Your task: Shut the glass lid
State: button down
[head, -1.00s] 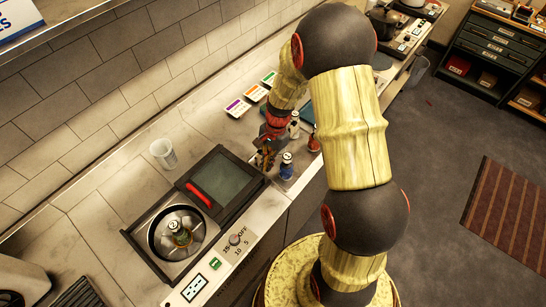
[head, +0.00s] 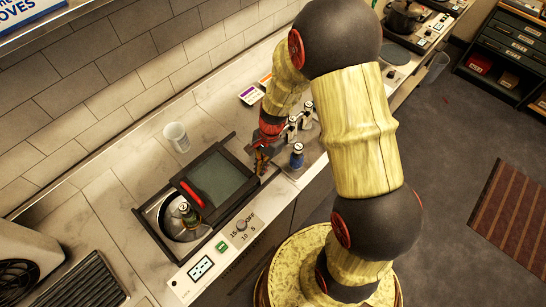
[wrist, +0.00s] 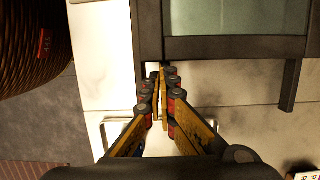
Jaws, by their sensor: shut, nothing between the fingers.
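The glass lid is a dark-framed pane (head: 216,178) with a red handle (head: 193,194), lying flat on dark rails on the counter unit. It covers the right part of a round metal basin (head: 157,215); the basin's left part is open. My gripper (head: 262,164) is shut and empty at the lid's right end. In the wrist view my gripper's fingertips (wrist: 160,70) are at the dark frame (wrist: 235,48); I cannot tell whether they touch it.
A blue bottle (head: 297,158) stands just right of my gripper, with other small bottles (head: 307,120) behind. A clear cup (head: 177,137) stands behind the lid. A control panel with a knob (head: 241,225) lies in front. A dark rail (wrist: 288,85) shows in the wrist view.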

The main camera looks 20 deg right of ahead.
aim_at(240, 189)
jog(key=s+a, duration=0.1)
jog(key=a, duration=0.3)
jog(key=s+a+p, duration=0.1)
jog(key=s+a, duration=0.1)
jog(key=a, duration=0.2)
jog(key=s+a, duration=0.2)
jog(key=a, duration=0.3)
jog(key=shift+s+a+p, duration=0.1)
jog(key=shift+s+p, duration=0.15)
jog(key=shift+p, duration=0.05)
jog(key=shift+w+d, duration=0.2)
jog(key=shift+d, duration=0.15)
jog(key=d, duration=0.1)
jog(key=w+d, duration=0.1)
jog(key=d, duration=0.1)
jog(key=shift+w, duration=0.1)
jog(key=p+v, duration=0.2)
jog(key=v, duration=0.8)
